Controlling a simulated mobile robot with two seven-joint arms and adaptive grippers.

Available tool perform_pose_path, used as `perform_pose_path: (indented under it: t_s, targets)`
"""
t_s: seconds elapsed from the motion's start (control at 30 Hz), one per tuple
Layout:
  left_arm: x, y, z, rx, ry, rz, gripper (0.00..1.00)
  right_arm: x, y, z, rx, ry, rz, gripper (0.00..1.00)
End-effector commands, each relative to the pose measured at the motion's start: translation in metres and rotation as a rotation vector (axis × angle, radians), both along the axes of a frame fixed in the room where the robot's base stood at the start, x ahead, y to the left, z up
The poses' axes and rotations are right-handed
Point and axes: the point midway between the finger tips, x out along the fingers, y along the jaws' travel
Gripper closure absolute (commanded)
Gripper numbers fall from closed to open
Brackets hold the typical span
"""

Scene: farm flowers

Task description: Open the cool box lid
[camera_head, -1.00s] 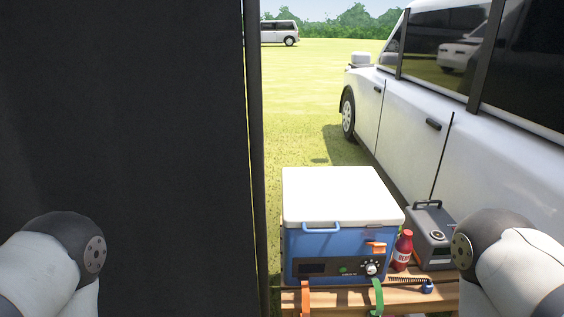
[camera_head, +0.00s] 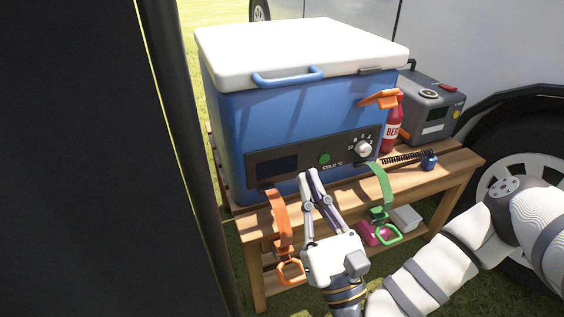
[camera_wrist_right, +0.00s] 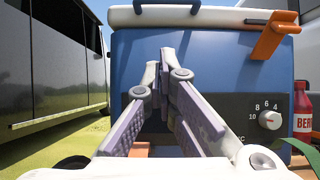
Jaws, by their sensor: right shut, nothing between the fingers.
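The cool box (camera_head: 300,115) is blue and stands on a wooden bench. Its white lid (camera_head: 300,50) is closed. A blue handle (camera_head: 288,76) is on the lid's front edge, and an orange latch (camera_head: 378,99) is on the front right. My right gripper (camera_head: 313,172) is shut and empty in front of the box's lower front, below the handle. In the right wrist view the shut fingers (camera_wrist_right: 166,55) point up before the blue front (camera_wrist_right: 225,75), with the lid handle (camera_wrist_right: 166,10) above and the orange latch (camera_wrist_right: 273,35) to the right. My left gripper is out of view.
The wooden bench (camera_head: 440,170) also bears a red bottle (camera_head: 391,125), a grey device (camera_head: 432,105) and a coiled cord (camera_head: 405,158). An orange strap (camera_head: 281,222) and a green strap (camera_head: 382,185) hang in front. A dark panel (camera_head: 90,160) blocks the left; a white vehicle (camera_head: 480,45) stands behind.

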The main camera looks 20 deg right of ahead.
Motion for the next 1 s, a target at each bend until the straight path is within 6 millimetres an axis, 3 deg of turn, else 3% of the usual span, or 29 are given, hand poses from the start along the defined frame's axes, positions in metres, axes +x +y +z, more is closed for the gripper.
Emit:
perform_pose_path:
  t_s: [0.47, 0.7, 1.0]
  targets:
    - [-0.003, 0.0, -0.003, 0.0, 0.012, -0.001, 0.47, 0.08, 0.004, 0.059, -0.003, 0.001, 0.001, 1.0]
    - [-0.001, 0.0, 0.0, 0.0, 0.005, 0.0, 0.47, 0.085, 0.005, 0.09, -0.005, 0.003, 0.003, 1.0]
    - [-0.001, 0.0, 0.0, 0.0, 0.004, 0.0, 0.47, 0.085, 0.005, 0.093, -0.007, 0.005, 0.003, 1.0]
